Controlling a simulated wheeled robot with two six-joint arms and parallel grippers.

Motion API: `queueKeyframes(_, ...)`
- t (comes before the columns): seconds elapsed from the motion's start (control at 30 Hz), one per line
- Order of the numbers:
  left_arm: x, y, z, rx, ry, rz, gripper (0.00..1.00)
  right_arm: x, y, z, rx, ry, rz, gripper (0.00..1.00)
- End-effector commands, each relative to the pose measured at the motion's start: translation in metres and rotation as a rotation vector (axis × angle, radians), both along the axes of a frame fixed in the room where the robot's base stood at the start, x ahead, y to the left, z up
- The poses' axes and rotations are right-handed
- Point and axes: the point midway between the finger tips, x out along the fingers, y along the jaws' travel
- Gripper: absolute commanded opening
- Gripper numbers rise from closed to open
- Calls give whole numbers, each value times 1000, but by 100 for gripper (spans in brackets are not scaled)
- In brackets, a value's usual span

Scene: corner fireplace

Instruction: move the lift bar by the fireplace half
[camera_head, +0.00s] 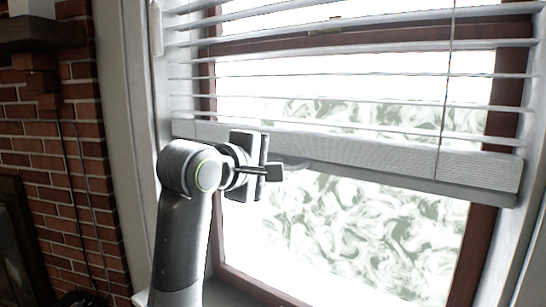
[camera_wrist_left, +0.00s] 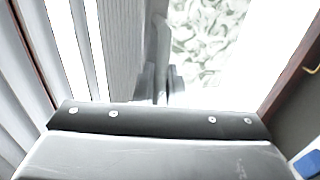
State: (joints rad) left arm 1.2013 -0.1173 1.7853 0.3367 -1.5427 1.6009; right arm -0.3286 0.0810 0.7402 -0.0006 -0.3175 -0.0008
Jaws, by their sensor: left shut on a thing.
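The lift bar (camera_head: 400,168) is the thick pale rail at the bottom of the white window blind. It hangs partway down the window, sloping down to the right in the head view. It also shows as an upright ribbed grey strip in the left wrist view (camera_wrist_left: 121,45). My left gripper (camera_head: 270,170) is at the bar's lower edge, left of its middle, shut on it near a small grey handle-like part. In the left wrist view my left gripper (camera_wrist_left: 164,84) reaches to the bar's edge. The exact contact is hidden. My right gripper is in neither view.
Several white slats (camera_head: 350,75) hang above the bar, with a thin cord (camera_head: 444,100) at the right. A brown window frame (camera_head: 474,250) surrounds the glass. A brick fireplace wall (camera_head: 85,185) with a dark mantel (camera_head: 40,33) stands at the left. The glass below the bar is uncovered.

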Motion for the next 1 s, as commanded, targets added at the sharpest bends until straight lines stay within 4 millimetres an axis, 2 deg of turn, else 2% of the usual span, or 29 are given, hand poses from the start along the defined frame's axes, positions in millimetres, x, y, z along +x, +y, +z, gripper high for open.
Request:
queueKeyframes(0.3,0,0,-1,1,1,0,0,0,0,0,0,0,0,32)
queueKeyframes(0.33,0,0,-1,1,1,0,12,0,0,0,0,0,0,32)
queueKeyframes(0.47,0,0,-1,0,0,0,27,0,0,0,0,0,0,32)
queueKeyframes(0.8,-2,2,1,0,-1,1,27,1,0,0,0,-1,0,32)
queueKeyframes(1.0,-21,18,6,0,-5,3,27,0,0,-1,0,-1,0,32)
